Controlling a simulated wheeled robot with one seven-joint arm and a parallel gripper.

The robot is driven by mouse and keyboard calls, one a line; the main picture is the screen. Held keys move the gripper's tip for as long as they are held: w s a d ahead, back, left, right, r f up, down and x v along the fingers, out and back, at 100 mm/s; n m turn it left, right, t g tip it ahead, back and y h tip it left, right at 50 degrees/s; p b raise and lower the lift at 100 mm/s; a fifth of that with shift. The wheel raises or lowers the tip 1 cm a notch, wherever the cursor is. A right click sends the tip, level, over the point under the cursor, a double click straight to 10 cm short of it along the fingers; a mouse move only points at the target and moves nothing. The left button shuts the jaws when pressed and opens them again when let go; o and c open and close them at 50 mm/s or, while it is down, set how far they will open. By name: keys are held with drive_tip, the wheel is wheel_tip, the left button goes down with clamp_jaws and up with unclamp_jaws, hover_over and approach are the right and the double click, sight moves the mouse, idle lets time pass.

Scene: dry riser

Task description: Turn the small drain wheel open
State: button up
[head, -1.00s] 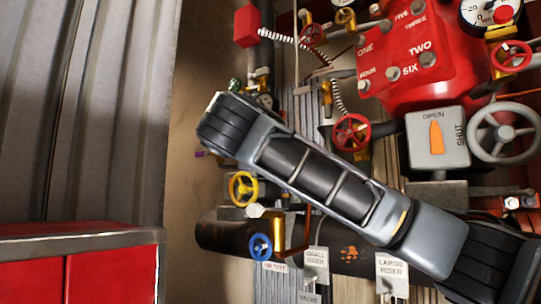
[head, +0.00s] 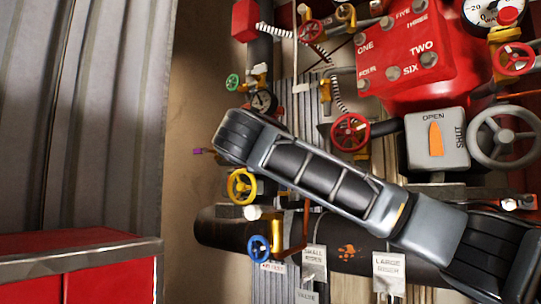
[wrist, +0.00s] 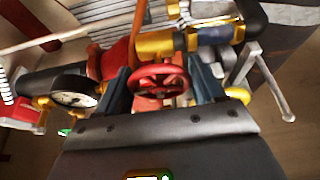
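My gripper (wrist: 162,84) shows in the wrist view, with its two blue-grey fingers spread apart. A small red wheel (wrist: 158,70) appears between the fingers, and neither finger can be seen closed on it; contact cannot be told. No label marks it as the drain wheel. In the head view my arm covers my gripper, and this red wheel cannot be made out there. A yellow wheel (head: 242,186) and a blue wheel (head: 258,248) are below my arm's end. A green wheel (head: 233,82) is above it.
A round gauge (head: 263,103) is close to my arm's end and shows left of the fingers in the wrist view (wrist: 74,92). Red wheels (head: 350,132), a grey OPEN/SHUT box (head: 436,138) and a large grey wheel (head: 504,135) are at right. A red cabinet (head: 110,270) stands lower left.

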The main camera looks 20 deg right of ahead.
drive_tip(key=c, duration=0.5)
drive_tip(key=shift+o, duration=0.2)
drive_tip(key=shift+n, duration=0.3)
drive_tip(key=shift+n+g+y+p, duration=0.3)
drive_tip(key=shift+n+g+p, duration=0.2)
drive_tip(key=shift+n+p, duration=0.6)
drive_tip(key=n+g, duration=0.2)
drive_tip(key=n, duration=0.2)
drive_tip(key=shift+f+p, duration=0.15)
drive_tip(key=shift+p, duration=0.2)
drive_tip(key=n+g+h, duration=0.1)
drive_tip(key=n+g, duration=0.2)
drive_tip(key=n, duration=0.1)
drive_tip(key=shift+n, duration=0.4)
drive_tip(key=shift+s+f+n+g+h, duration=0.15)
drive_tip(key=shift+n+g+h, duration=0.35)
drive_tip(key=shift+n+g, duration=0.5)
drive_tip(key=shift+n+h, duration=0.3)
drive_tip(key=shift+n, duration=0.4)
drive_tip(key=shift+f, duration=0.15)
